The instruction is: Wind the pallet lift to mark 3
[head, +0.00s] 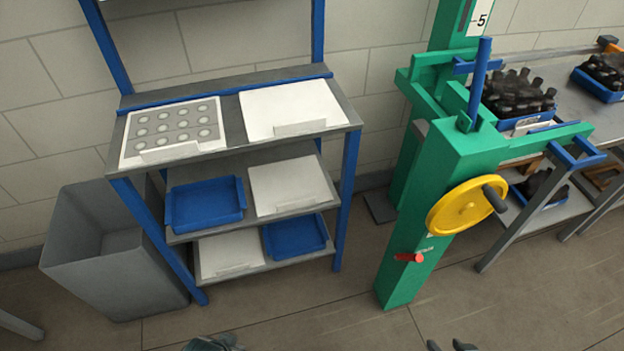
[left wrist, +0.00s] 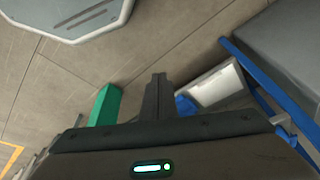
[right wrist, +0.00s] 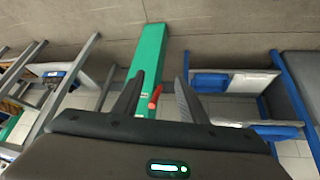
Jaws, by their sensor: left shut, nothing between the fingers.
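The pallet lift is a green post (head: 425,220) with a yellow handwheel (head: 458,207) and a dark crank knob (head: 495,193) at the wheel's right. A red handle (head: 408,257) sticks out lower on the post. A scale plate (head: 481,20) at the top reads 5; mark 3 is not visible. My right gripper (head: 452,345) is at the bottom edge, below and apart from the wheel. In the right wrist view its fingers (right wrist: 160,77) are apart and empty, with the red handle (right wrist: 155,97) beyond them. My left gripper (left wrist: 158,78) is shut and empty, away from the post.
A blue-framed shelf rack (head: 345,200) with trays stands left of the lift, and a grey bin (head: 75,260) left of that. The floor before the lift is clear.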

